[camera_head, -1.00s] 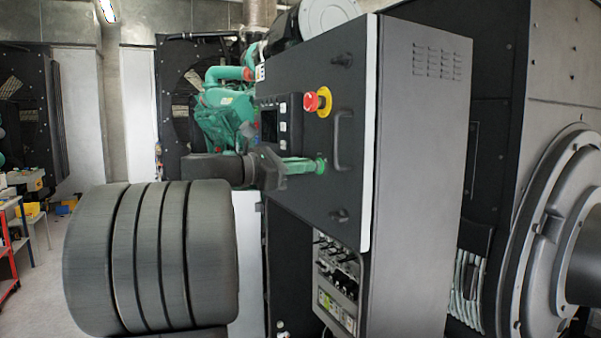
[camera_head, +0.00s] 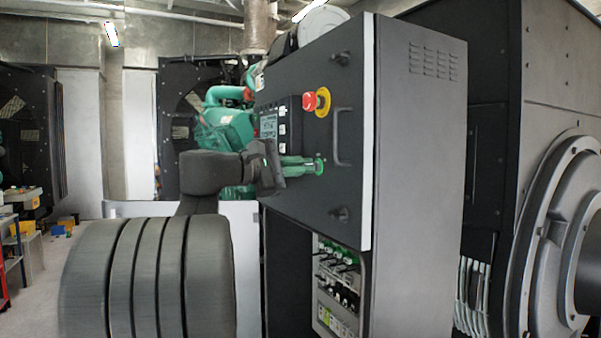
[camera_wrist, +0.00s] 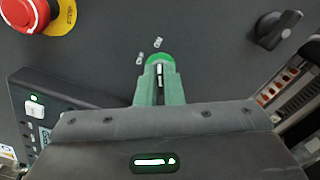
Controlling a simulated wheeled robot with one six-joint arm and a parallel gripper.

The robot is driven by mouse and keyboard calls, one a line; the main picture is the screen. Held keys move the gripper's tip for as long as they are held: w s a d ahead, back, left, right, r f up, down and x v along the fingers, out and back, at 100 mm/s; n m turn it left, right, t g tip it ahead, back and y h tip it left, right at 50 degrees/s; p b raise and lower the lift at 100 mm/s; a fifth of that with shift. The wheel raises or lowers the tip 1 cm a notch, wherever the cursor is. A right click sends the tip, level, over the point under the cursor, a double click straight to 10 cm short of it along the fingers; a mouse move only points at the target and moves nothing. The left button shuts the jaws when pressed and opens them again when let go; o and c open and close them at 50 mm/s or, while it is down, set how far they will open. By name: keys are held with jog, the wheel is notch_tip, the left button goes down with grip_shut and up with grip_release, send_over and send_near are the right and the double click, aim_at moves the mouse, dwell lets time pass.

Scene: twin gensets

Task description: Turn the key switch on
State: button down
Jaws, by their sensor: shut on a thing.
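The key switch (camera_head: 320,166) is a small round switch with a green rim on the dark door of the control cabinet (camera_head: 345,185). It also shows in the wrist view (camera_wrist: 159,57), with two small pale labels just beyond it. My gripper (camera_head: 303,165) has green fingers and reaches the switch from the left. In the wrist view my gripper (camera_wrist: 158,78) is shut on the key, a thin pale piece between the fingers. The fingers hide most of the key, so its exact angle is hard to read.
A red emergency stop button (camera_head: 311,101) on a yellow base sits above the switch. A control panel (camera_head: 279,133) with a lit screen is to its left. A door handle (camera_head: 340,137) and a black latch (camera_wrist: 279,29) are close by. Breakers (camera_head: 337,275) sit below.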

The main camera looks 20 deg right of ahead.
dwell(0.3)
jog(key=c, duration=1.6)
grip_release()
jog(key=shift+o, duration=0.2)
jog(key=shift+a, duration=0.1)
jog(key=s+a+b, duration=0.1)
jog(key=s+a, duration=0.1)
jog(key=a, duration=1.1)
jog(key=shift+a+b, duration=0.25)
jog(key=shift+b, duration=0.1)
jog(key=w+d+p, duration=0.1)
jog(key=w+d, duration=0.1)
jog(key=d, duration=1.1)
jog(key=shift+d+p, duration=0.35)
